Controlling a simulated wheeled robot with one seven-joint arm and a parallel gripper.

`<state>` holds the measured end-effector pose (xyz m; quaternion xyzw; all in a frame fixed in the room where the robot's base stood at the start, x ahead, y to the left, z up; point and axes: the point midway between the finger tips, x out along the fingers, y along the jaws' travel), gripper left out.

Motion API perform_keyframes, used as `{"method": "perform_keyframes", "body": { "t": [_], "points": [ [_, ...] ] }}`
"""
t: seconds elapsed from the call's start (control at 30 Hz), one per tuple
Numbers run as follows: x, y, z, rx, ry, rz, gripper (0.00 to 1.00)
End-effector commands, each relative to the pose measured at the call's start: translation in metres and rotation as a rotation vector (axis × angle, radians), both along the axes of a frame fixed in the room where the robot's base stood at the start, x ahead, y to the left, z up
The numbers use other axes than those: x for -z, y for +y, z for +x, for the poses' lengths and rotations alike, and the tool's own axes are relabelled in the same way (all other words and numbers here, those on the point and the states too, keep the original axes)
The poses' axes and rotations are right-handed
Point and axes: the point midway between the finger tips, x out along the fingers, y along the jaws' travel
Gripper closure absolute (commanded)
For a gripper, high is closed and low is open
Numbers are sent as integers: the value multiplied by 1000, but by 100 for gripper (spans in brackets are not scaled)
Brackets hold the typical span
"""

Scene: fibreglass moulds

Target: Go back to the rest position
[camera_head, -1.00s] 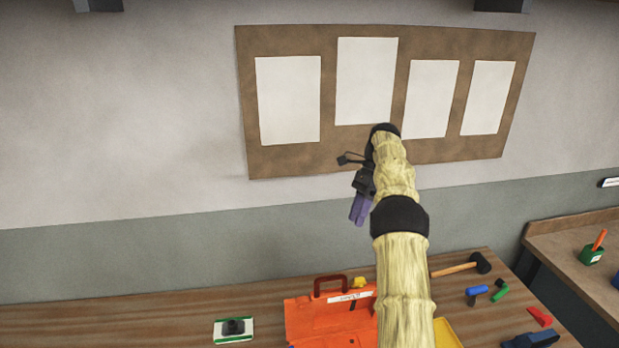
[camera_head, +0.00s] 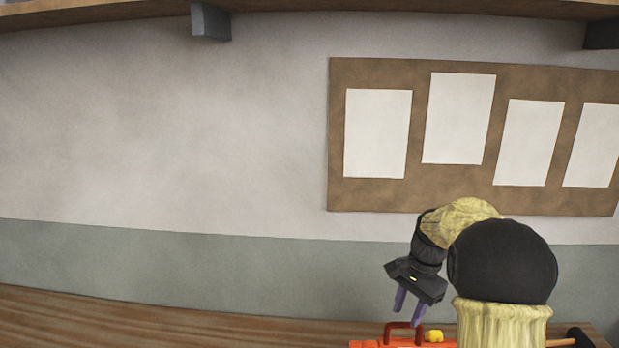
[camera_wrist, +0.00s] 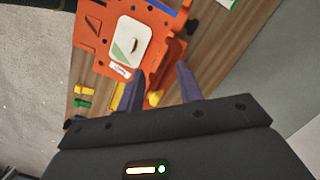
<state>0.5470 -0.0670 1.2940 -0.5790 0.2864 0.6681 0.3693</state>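My gripper (camera_head: 408,314) hangs with its two purple fingers pointing down, over the back of the bench and just above the red handle of the orange toolbox (camera_head: 375,344) as seen in the head view. In the wrist view the fingers of my gripper (camera_wrist: 160,82) stand apart with nothing held between them. The orange toolbox (camera_wrist: 88,32) fills the upper middle of that view, beyond the fingertips. Whether the gripper touches anything cannot be seen, but it looks clear.
The wooden bench (camera_head: 150,320) runs along the bottom; its visible left part is bare. A brown board (camera_head: 420,190) with pale sheets hangs on the wall behind. A shelf (camera_head: 110,12) crosses the top. A yellow piece (camera_head: 434,335) is by the toolbox handle.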

Motion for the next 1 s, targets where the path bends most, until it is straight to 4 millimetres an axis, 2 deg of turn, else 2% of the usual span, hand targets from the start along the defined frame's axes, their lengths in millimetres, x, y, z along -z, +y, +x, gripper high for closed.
{"method": "perform_keyframes", "body": {
  "t": [0.03, 0.37, 0.7, 0.83, 1.0],
  "points": [
    [10, 7, -12, -51, -21, -12, 64],
    [57, 39, -88, -438, -172, -111, 64],
    [105, 64, -179, -855, -313, -211, 64],
    [113, 67, -197, -938, -341, -232, 64],
    [114, 68, -200, -955, -346, -235, 64]
  ]
}}
